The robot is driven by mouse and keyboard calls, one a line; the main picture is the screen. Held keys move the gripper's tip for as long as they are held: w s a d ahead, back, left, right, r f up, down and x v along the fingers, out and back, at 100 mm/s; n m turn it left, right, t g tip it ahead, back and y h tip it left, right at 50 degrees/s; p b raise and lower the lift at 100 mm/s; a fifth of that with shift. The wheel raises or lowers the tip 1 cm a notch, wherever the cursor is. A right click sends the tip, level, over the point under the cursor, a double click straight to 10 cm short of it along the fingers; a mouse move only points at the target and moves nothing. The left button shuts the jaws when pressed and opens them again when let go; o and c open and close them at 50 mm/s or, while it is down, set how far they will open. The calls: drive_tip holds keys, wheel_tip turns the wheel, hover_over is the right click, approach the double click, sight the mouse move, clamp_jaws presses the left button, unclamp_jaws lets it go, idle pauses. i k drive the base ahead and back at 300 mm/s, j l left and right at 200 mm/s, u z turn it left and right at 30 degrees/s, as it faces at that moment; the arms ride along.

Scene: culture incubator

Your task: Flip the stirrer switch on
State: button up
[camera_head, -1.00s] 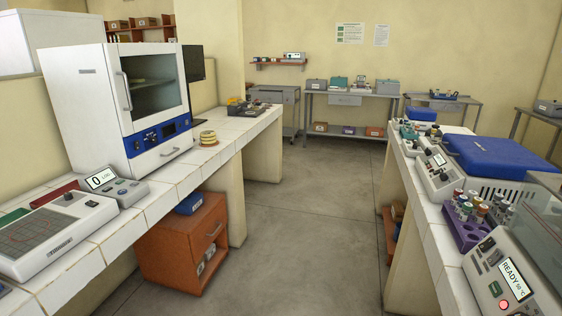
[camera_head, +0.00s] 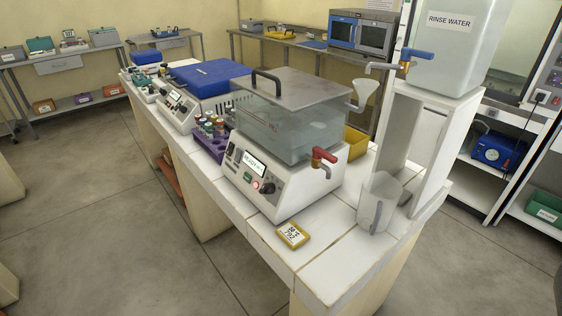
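No switch can be made out as the stirrer switch. A water bath (camera_head: 292,127) with a clear tank, grey lid and black handle stands on the white tiled bench. Its sloped front panel (camera_head: 252,172) has a lit display (camera_head: 254,163), a small red light (camera_head: 256,186) and a dark knob (camera_head: 268,188). Small dark controls sit left of the display, too small to read. Farther along the bench is a white device (camera_head: 178,108) with a panel of small controls, beside a blue-lidded box (camera_head: 210,80). My gripper is not in view.
A red-handled tap (camera_head: 323,157) sticks out at the bath's right. A clear jug (camera_head: 378,205), a yellow-edged tag (camera_head: 292,235) and a purple tube rack (camera_head: 210,145) stand or lie nearby. A rinse water tank (camera_head: 450,55) sits on a white stand. The floor (camera_head: 110,220) left of the bench is clear.

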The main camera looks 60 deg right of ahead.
sight(239, 153)
drive_tip(key=i+j+u, duration=0.1)
drive_tip(key=i+j, duration=0.15)
drive_tip(key=i+j+z, duration=0.2)
drive_tip(key=i+j, duration=0.45)
